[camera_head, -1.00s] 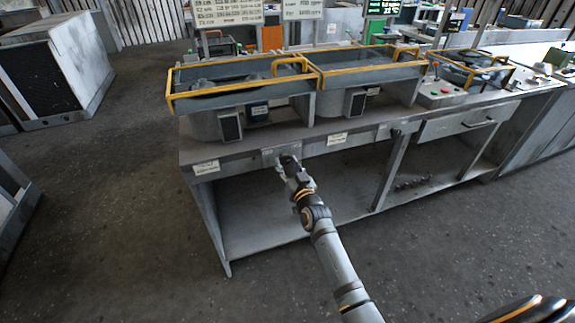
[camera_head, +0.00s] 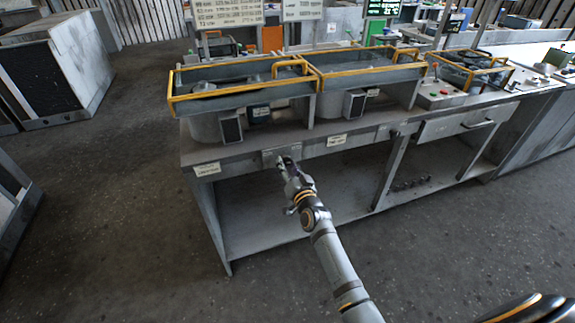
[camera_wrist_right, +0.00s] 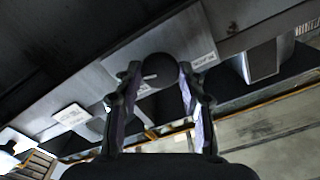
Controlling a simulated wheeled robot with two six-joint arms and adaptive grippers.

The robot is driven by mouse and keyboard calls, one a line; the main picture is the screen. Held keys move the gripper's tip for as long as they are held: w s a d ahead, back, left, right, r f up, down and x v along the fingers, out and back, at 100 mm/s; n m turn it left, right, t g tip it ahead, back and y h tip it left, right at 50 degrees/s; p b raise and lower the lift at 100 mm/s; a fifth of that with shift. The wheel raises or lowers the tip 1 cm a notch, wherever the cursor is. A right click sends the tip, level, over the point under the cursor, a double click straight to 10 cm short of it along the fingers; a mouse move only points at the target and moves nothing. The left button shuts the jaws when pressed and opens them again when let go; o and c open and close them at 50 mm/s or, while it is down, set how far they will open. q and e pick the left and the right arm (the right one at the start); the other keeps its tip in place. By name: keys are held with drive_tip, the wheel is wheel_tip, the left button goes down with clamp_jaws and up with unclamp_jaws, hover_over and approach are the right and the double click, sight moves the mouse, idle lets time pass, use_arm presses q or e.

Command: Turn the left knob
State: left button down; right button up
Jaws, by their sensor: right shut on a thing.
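The left knob is a dark round knob (camera_wrist_right: 158,69) on a light plate (camera_wrist_right: 172,52) in the right wrist view, set on the front rail of a grey workbench (camera_head: 237,158). My right gripper (camera_head: 285,163) is at this rail in the head view and hides most of the knob there. In the right wrist view, the fingers of this gripper (camera_wrist_right: 160,80) are on both sides of the knob, shut on it. A second dark knob (camera_head: 395,133) is further right on the same rail. My left gripper is not in view.
Yellow-railed machine units (camera_head: 240,90) stand on the bench top above the rail. White labels (camera_head: 207,169) are on the bench front. A drawer (camera_head: 455,125) is to the right. The lower shelf (camera_head: 260,220) is mostly clear, and the floor in front is open.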

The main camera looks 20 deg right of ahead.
drive_tip(key=shift+m, duration=1.5)
drive_tip(key=o, duration=1.2)
drive_tip(key=s, duration=1.2)
drive_tip(key=shift+d, duration=0.2)
drive_tip(key=shift+f, duration=0.1)
